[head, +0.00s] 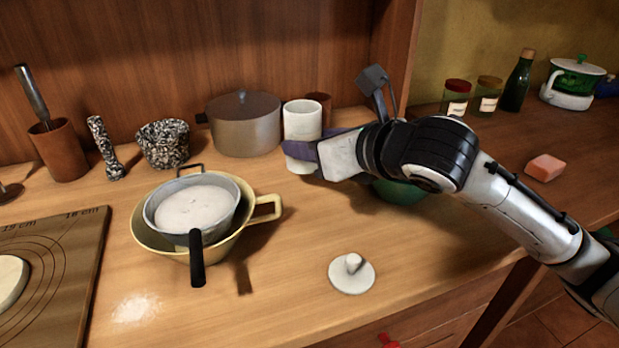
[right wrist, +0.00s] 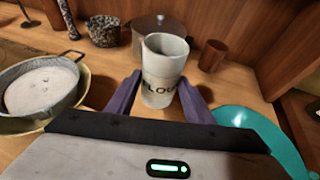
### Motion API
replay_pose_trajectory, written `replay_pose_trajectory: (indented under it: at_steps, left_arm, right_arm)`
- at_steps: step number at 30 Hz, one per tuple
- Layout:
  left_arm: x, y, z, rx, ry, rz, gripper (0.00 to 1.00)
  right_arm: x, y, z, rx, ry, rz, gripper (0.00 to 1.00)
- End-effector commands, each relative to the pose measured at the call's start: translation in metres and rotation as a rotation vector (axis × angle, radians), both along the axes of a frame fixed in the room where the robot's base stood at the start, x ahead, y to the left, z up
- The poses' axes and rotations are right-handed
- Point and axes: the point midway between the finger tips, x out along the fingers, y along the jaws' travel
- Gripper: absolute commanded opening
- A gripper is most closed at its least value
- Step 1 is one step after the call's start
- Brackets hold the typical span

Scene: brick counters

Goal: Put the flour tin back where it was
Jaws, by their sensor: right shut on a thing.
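The flour tin (head: 302,119) is a white, lidless cylinder near the back of the counter, in front of the brown cup and right of the grey pot. In the right wrist view the tin (right wrist: 164,58) is upright, with "FLOUR" lettering facing me. My right gripper (right wrist: 159,94) is shut on the tin, its purple fingers on either side of the lower body. I cannot tell whether its base touches the counter. A round white lid with a knob (head: 352,273) lies on the front counter. My left gripper is not in view.
A sieve of flour (head: 193,207) rests in a yellow bowl (head: 265,209) at centre left. The lidded pot (head: 243,125) and brown cup (right wrist: 212,56) are near the tin. A teal bowl (right wrist: 262,132) sits right of it. Counter around the lid is clear.

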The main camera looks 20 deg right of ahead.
Motion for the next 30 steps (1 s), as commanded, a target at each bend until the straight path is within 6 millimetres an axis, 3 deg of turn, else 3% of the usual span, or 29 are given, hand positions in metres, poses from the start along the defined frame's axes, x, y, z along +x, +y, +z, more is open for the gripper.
replay_pose_trajectory:
  at_steps: [12,25,26,28,30]
  left_arm:
    - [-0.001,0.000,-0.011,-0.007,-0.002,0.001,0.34]
    - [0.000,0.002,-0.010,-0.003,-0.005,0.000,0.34]
    - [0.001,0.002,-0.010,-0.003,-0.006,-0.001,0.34]
    - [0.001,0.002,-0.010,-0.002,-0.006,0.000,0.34]
    - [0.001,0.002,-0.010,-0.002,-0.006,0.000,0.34]
  right_arm:
    - [0.000,0.000,-0.050,0.002,-0.004,0.000,0.16]
    - [0.000,0.000,-0.054,0.001,-0.006,-0.001,0.16]
    - [0.000,0.000,-0.055,0.001,-0.002,-0.001,0.53]
    - [0.000,0.000,-0.055,0.001,-0.002,-0.001,0.64]
    - [0.000,0.000,-0.055,0.001,-0.002,-0.001,0.66]
